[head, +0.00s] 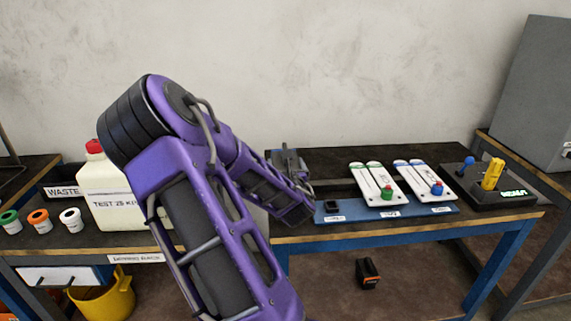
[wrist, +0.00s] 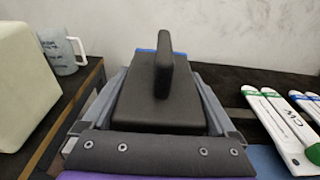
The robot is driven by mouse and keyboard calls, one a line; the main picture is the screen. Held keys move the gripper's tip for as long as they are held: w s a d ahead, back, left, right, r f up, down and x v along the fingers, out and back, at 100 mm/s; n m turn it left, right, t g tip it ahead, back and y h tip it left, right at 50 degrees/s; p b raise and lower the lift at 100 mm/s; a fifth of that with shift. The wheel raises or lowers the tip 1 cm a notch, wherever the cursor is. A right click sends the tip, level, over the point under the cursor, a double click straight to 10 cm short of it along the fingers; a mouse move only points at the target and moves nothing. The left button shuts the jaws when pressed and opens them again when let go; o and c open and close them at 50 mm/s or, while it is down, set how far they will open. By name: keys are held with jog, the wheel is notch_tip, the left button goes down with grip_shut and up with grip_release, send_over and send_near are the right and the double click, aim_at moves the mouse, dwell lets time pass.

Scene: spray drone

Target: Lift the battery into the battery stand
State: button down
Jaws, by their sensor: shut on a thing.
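I cannot tell for certain which thing is the battery stand. A blue tray (head: 446,210) to the right of my gripper carries a small dark square holder (head: 332,207) at its left end.
White panels with green and blue knobs stand on the tray. A black controller (head: 488,188) with a yellow lever is farther right. A white canister (head: 112,200) and several small capped pots are left. A black and orange object (head: 367,272) is below the table. A yellow bucket (head: 108,297) is lower left.

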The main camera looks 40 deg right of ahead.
jog(key=shift+f+b, duration=0.45)
jog(key=shift+f, duration=0.15)
dwell(1.6)
jog(key=shift+f+b, duration=0.35)
jog(key=shift+f, duration=2.65)
